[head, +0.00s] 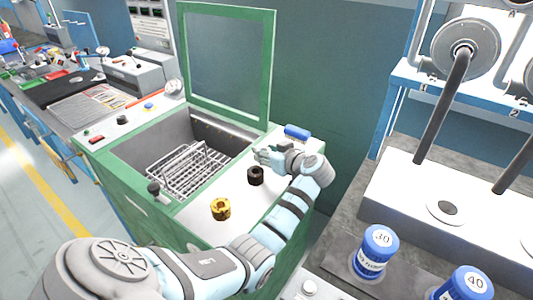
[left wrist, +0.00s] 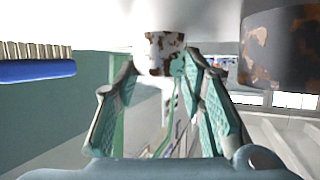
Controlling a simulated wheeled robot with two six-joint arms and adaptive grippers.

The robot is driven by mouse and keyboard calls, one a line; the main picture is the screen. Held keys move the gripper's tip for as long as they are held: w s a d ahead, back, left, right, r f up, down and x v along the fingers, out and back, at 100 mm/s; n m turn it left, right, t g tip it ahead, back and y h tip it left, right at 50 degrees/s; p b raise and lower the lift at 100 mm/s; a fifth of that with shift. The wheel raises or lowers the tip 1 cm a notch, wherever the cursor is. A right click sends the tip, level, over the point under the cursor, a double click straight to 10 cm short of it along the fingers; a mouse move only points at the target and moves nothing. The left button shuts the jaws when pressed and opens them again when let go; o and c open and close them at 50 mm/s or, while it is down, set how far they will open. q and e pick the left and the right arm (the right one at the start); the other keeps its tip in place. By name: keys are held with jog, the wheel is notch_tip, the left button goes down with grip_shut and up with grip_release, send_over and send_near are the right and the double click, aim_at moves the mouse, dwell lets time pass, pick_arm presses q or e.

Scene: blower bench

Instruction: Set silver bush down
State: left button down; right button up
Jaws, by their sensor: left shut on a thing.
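My left gripper (head: 262,155) is low over the white worktop at the right side of the open washer. In the left wrist view its fingers (left wrist: 165,75) are shut on the silver bush (left wrist: 163,48), which has brown rust-like patches. The head view does not show this bush clearly. I cannot tell whether it touches the worktop. A dark bush (head: 256,175) stands just in front of the gripper; a dark, brown-patched bush (left wrist: 295,48) looms close at right in the wrist view. A gold bush (head: 221,208) stands nearer on the same worktop. My right gripper is not in view.
A blue-backed brush (head: 297,132) lies just beyond the gripper; it also shows in the wrist view (left wrist: 38,70). The washer's wire basket (head: 188,168) sits in the open tub, its green-framed lid (head: 228,60) raised. Blue-capped jars (head: 377,250) stand at the lower right.

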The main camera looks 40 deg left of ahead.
pick_arm(q)
jog(key=c, duration=1.5)
grip_release()
jog(key=shift+f, duration=0.1)
jog(key=shift+o, duration=0.9)
